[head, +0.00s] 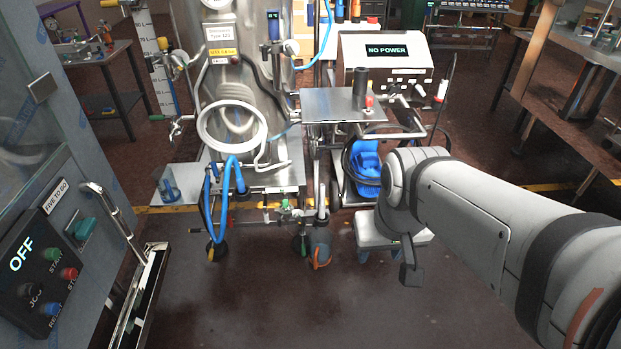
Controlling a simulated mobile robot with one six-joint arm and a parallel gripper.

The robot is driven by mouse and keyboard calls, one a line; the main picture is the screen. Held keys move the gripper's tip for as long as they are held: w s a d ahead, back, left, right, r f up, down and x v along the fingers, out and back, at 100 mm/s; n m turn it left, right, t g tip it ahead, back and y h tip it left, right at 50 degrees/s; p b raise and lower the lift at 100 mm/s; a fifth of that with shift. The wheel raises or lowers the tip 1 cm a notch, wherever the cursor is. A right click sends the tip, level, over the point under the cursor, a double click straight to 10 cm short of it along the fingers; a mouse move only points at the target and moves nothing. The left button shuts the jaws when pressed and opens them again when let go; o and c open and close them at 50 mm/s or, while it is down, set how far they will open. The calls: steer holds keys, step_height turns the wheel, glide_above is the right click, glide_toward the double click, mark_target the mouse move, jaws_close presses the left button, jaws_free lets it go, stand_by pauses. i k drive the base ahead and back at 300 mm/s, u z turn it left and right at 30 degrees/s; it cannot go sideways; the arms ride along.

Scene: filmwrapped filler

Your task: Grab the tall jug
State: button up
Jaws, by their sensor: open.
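My gripper (411,272) shows only as a small dark end piece below the pale wrist of my arm, right of centre. It is open, and nothing is seen in it. No vessel is plainly marked out as the tall jug. A clear bluish vessel (168,184) stands on the steel shelf at the left of the machine. A grey vessel with an orange handle or band (319,248) is low by the machine's front feet, left of my gripper. A dark upright cylinder (360,86) stands on the raised steel plate. My gripper is apart from all of these.
The steel machine (235,70) with hoses (217,200) fills the middle. A blue object (363,168) and a white stool (372,232) are behind my wrist. A control cabinet (45,255) stands at left, a bench (575,95) at right. The front floor (280,310) is clear.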

mark_target(320, 239)
steer(key=k, duration=1.3)
steer(key=z, duration=0.7)
steer(key=i, duration=2.6)
steer(key=u, duration=0.75)
steer(key=k, duration=0.75)
steer(key=u, duration=0.15)
steer(key=i, duration=0.65)
